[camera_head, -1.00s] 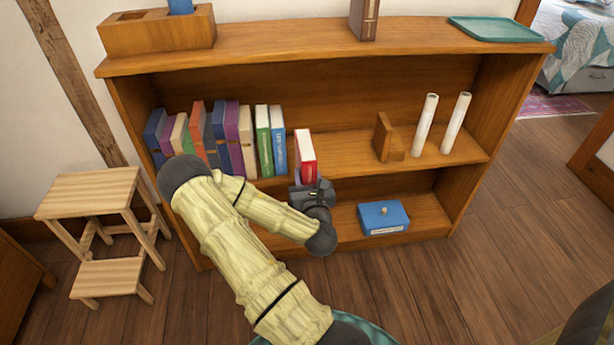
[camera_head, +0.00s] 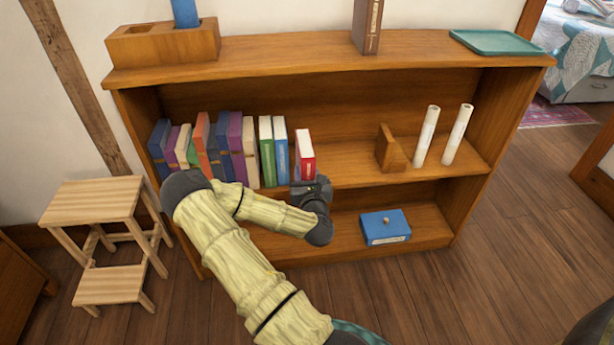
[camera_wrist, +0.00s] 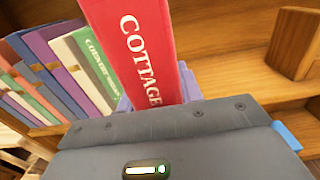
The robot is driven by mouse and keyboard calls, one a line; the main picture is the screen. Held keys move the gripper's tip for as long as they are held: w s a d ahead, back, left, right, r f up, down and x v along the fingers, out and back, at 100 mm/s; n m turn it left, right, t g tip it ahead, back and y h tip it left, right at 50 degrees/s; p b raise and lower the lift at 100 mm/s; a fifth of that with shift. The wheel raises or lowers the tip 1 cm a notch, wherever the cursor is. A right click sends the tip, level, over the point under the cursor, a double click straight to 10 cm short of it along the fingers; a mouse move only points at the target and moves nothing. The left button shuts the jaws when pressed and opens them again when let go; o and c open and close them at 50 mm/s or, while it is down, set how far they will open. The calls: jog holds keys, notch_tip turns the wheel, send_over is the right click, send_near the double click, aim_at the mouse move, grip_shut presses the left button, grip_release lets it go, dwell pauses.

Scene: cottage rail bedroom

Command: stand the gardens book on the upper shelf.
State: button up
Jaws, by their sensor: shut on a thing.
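A red book (camera_head: 305,157) with a white page edge is upright at the front of the upper inside shelf (camera_head: 345,172), right of the row of books. In the wrist view the red book (camera_wrist: 143,50) shows "COTTAGE" on its spine; the rest of the lettering is hidden by my gripper. My gripper (camera_head: 311,186) is shut on the lower part of this book; it also fills the bottom of the wrist view (camera_wrist: 160,112). The book's lower end is hidden, so I cannot tell whether it touches the shelf.
Several books (camera_head: 215,150) stand left of the red book, ending with a blue one (camera_head: 282,150). A wooden bookend (camera_head: 390,150) and two white rolls (camera_head: 426,137) stand to the right, with bare shelf between. A blue box (camera_head: 385,227) sits on the lower shelf. A step stool (camera_head: 95,200) is at left.

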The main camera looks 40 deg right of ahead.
jog(key=w, duration=0.4)
jog(key=w+d, duration=0.1)
jog(key=shift+w+d+f, duration=0.1)
jog(key=shift+w+f, duration=0.2)
jog(key=shift+w, duration=0.1)
dwell(0.7)
jog(key=o, duration=1.3)
jog(key=shift+f, duration=0.15)
jog(key=shift+s, duration=0.1)
jog(key=p+v, duration=0.7)
jog(key=v, duration=1)
jog(key=shift+s, duration=0.15)
